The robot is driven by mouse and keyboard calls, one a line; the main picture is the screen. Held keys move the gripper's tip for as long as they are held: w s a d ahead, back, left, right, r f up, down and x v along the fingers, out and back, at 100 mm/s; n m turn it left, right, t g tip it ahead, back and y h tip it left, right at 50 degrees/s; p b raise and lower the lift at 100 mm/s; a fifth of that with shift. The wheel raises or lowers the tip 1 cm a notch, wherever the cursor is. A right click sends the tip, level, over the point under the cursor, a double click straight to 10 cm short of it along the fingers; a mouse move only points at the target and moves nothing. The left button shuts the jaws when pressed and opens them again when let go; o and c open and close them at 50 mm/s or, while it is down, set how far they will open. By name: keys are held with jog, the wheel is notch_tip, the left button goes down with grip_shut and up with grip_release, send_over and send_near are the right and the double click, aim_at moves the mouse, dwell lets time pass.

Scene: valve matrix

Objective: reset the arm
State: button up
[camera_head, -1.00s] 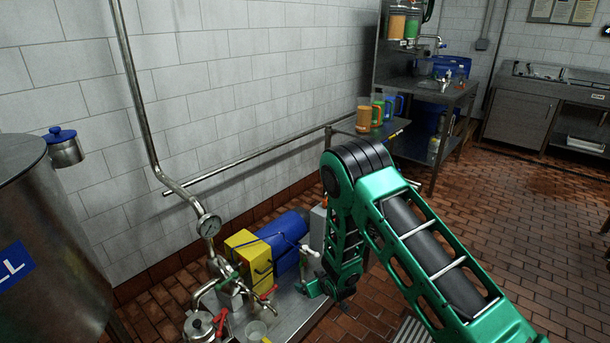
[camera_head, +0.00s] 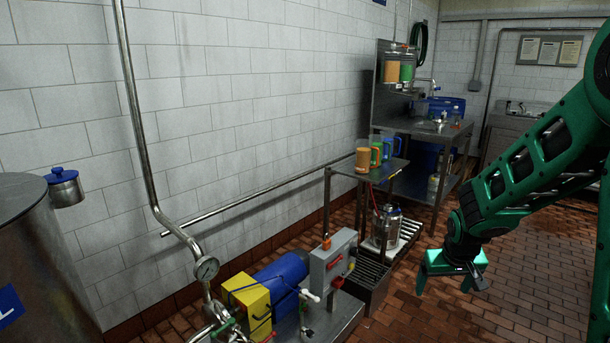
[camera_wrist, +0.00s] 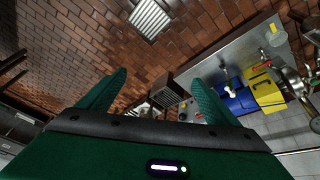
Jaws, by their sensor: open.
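My green arm reaches in from the right edge of the head view. My gripper (camera_head: 450,282) hangs at its end over the brick floor, to the right of the pump skid, with nothing held. In the wrist view my gripper (camera_wrist: 160,95) shows two green fingers spread wide apart, with floor and equipment seen between and beyond them. It touches nothing that I can see.
The skid has a yellow box (camera_head: 247,302), a blue motor (camera_head: 284,277) and a grey control box (camera_head: 332,262). A steel canister (camera_head: 386,226) stands behind it. A steel tank (camera_head: 40,260) is at left. Brick floor (camera_head: 430,318) around my gripper is clear.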

jog(key=s+d+r+m+g, duration=0.1)
jog(key=s+d+r+m, duration=0.2)
jog(key=s, duration=0.6)
jog(key=s+d+r+g, duration=0.1)
jog(key=s+d+r, duration=0.2)
jog(key=s+r, duration=0.35)
jog(key=s+r+m+g+y, duration=0.1)
jog(key=s+m+g, duration=0.1)
jog(key=s, duration=1.5)
jog(key=shift+a+m+y, duration=0.3)
jog(key=shift+a+y, duration=0.1)
jog(key=shift+a, duration=0.05)
jog(key=shift+w+f, duration=0.2)
jog(key=shift+w, duration=0.45)
